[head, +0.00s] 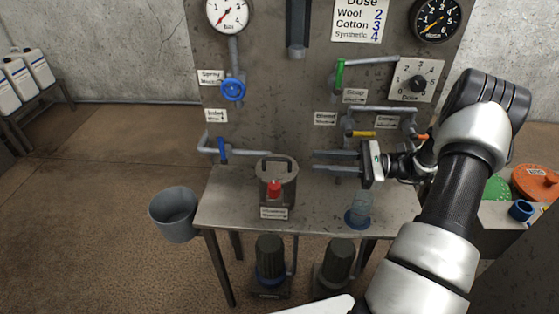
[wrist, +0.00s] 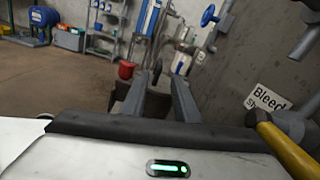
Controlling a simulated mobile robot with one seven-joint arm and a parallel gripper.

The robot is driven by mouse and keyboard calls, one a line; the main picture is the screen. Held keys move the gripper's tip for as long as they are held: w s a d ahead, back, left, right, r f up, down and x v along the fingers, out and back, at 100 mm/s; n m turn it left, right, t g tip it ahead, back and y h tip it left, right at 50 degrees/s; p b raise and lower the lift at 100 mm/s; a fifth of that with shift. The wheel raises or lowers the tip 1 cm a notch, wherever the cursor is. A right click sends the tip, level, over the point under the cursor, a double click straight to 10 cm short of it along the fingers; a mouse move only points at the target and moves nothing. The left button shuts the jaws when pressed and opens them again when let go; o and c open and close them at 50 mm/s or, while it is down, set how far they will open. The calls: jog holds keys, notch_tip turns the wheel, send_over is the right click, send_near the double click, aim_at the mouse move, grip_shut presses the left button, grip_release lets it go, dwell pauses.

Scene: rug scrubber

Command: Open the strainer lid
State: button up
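The strainer (head: 289,188) is a grey metal cylinder on the metal bench. Its lid (head: 262,171) looks closed and has a dark bar handle (head: 277,160) on top. A red knob (head: 274,188) is on its front, above a small label. My gripper (head: 314,160) is open and empty, to the right of the lid and apart from it. Its two fingers point left toward the strainer. In the wrist view the fingers (wrist: 158,82) are spread apart, with nothing visible clamped between them. A red object (wrist: 126,70) shows beyond them, but I cannot tell what it is.
Pipes with a blue valve (head: 223,150) and a yellow handle (head: 362,134) run along the back panel. A grey bucket (head: 174,216) is left of the bench (head: 229,216). The floor at left is open.

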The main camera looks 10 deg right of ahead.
aim_at(280, 160)
jog(key=x, duration=1.1)
jog(key=shift+w+a+b, duration=0.1)
jog(key=shift+a+b, duration=0.25)
jog(key=shift+b, duration=0.05)
jog(key=shift+c, duration=0.4)
grip_shut()
